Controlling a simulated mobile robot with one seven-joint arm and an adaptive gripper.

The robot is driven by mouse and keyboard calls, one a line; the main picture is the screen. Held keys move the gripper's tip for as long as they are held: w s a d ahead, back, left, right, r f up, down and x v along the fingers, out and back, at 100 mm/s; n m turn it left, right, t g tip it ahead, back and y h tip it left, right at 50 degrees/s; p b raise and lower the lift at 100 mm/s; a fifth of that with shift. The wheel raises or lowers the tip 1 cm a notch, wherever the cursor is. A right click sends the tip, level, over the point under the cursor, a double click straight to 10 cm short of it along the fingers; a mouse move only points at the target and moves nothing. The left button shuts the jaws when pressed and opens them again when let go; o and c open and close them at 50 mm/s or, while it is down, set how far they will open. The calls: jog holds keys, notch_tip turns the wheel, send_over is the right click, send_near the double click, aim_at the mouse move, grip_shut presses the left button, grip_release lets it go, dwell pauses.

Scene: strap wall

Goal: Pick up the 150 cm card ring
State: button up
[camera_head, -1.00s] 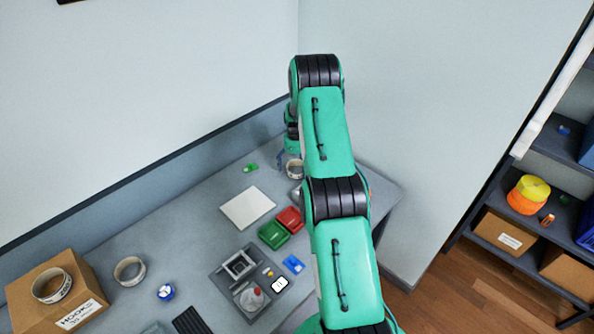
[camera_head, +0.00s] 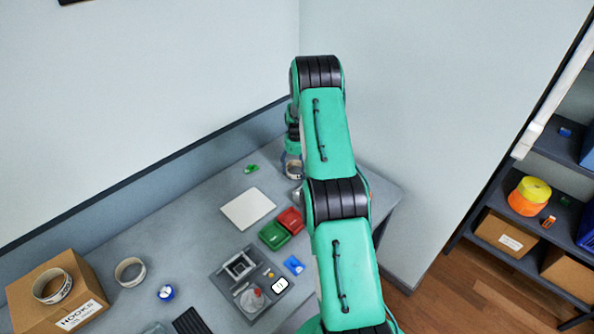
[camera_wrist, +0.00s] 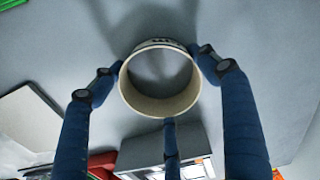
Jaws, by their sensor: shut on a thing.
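A pale card ring (camera_wrist: 160,106) sits between the blue fingers of my gripper (camera_wrist: 158,70) in the wrist view. The fingers press it from both sides, and a third finger is at its near rim. Dark print shows on its far outer side, too small to read. In the head view the same ring (camera_head: 293,171) is at the table's far end, and my arm partly hides my gripper there. Whether the ring touches the table is unclear. Two similar rings show: one on the cardboard box (camera_head: 52,286), one on the table (camera_head: 129,271).
A white panel (camera_head: 248,208), green bin (camera_head: 274,235) and red bin (camera_head: 290,220) stand nearer on the table (camera_head: 190,230). A grey tray (camera_head: 225,278) holds small items. The cardboard box (camera_head: 84,290) is at the left. A wall rises behind; shelves (camera_head: 560,235) stand at the right.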

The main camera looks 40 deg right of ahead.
jog(key=shift+r, duration=0.1)
notch_tip(320, 180, up, 10)
dwell(0.7)
jog(key=shift+a, duration=0.1)
dwell(0.5)
